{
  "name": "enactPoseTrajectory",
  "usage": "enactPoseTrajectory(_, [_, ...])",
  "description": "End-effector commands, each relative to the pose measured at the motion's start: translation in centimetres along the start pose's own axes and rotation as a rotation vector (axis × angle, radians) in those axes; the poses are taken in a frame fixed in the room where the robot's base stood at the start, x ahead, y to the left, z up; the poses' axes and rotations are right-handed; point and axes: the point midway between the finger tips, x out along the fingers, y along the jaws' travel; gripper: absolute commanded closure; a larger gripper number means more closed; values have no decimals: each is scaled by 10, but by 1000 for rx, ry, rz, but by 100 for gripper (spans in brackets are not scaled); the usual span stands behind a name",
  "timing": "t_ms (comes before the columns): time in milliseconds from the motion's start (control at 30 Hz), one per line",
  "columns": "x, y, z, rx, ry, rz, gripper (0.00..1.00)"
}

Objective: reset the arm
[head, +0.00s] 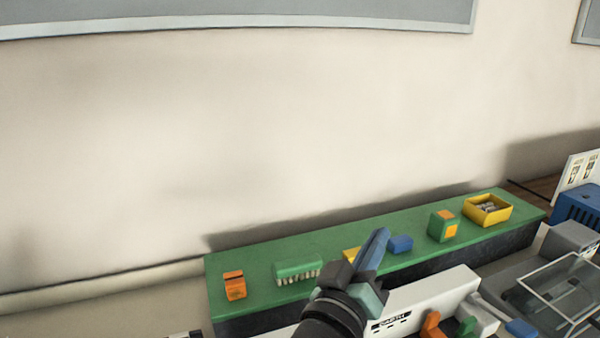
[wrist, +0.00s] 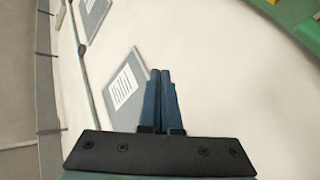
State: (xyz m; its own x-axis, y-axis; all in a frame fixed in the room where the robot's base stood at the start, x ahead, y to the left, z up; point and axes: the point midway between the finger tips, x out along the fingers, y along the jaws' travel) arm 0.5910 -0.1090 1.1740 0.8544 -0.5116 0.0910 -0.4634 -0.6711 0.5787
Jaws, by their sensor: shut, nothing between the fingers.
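My gripper (head: 372,250) is in front of the green shelf in the head view, raised at the lower middle with its blue fingers pointing up and slightly right. In the wrist view my gripper (wrist: 160,75) shows two blue fingers close together, shut with nothing between them. Behind the fingers in that view is the pale wall. In the head view my gripper and wrist hide part of the shelf and part of a yellow block (head: 351,254).
The long green shelf (head: 340,240) bears an orange block (head: 234,286), a green brush (head: 297,270), a blue block (head: 400,244), a green-and-orange cube (head: 443,227) and a yellow tray (head: 502,217). A white machine (head: 440,288) and grey device (head: 572,240) stand at right.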

Motion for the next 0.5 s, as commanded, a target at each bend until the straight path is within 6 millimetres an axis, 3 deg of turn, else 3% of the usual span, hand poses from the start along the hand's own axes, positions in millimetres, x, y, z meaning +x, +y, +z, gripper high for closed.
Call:
enactPoseTrajectory(33, [-3,22,-44,102,76,-11,100])
enactPoseTrajectory(167, [-22,66,-131,332,264,-67,100])
enactPoseTrajectory(300, [-61,118,-215,545,480,-133,100])
enactPoseTrajectory(400, [-93,152,-259,663,623,-181,100])
enactPoseTrajectory(500, [-122,179,-289,746,735,-222,100])
